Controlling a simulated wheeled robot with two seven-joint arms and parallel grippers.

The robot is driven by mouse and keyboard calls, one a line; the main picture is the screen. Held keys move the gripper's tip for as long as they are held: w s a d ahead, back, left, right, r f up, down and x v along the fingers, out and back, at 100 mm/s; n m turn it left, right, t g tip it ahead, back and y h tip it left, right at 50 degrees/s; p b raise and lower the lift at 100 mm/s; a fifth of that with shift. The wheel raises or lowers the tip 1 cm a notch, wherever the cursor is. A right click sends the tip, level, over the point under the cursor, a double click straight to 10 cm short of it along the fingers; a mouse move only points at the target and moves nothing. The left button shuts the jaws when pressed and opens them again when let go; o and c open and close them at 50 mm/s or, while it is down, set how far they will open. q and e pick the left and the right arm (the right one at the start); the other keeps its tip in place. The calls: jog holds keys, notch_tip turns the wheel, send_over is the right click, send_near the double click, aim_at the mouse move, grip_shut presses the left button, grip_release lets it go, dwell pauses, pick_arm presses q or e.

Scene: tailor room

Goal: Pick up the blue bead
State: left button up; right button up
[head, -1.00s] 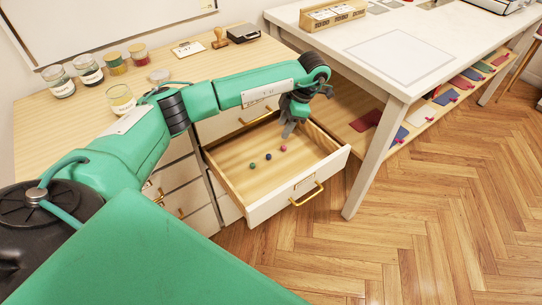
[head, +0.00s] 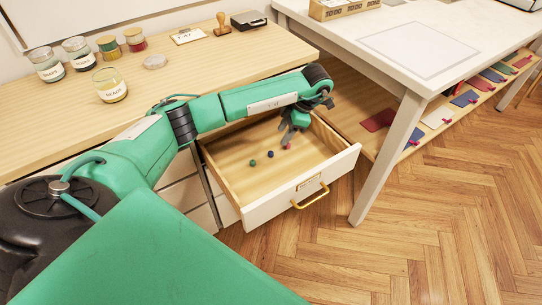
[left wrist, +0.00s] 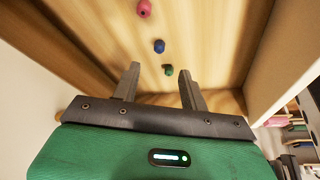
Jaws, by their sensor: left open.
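The blue bead (head: 270,154) lies on the floor of the open drawer (head: 300,198), between a green bead (head: 252,163) and a pink bead (head: 289,147). My left gripper (head: 287,141) is over the back part of the drawer, close to the pink bead in the head view. In the left wrist view, the blue bead (left wrist: 159,46) lies beyond my open, empty left fingers (left wrist: 158,76). The green bead (left wrist: 168,70) shows near the gap between the fingertips, and the pink bead (left wrist: 144,8) is at the top edge. My right gripper is not in view.
The drawer walls (head: 335,145) surround the beads. A wooden counter (head: 190,75) with several jars stands at the back left. A white table (head: 440,50) with a shelf (head: 380,140) below it stands to the right.

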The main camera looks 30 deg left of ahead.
aim_at(271, 152)
pick_arm(q)
jog(key=x, duration=0.3)
jog(key=shift+b+x, duration=0.35)
jog(key=shift+x, duration=2.8)
jog(key=shift+a+r, duration=0.1)
grip_shut()
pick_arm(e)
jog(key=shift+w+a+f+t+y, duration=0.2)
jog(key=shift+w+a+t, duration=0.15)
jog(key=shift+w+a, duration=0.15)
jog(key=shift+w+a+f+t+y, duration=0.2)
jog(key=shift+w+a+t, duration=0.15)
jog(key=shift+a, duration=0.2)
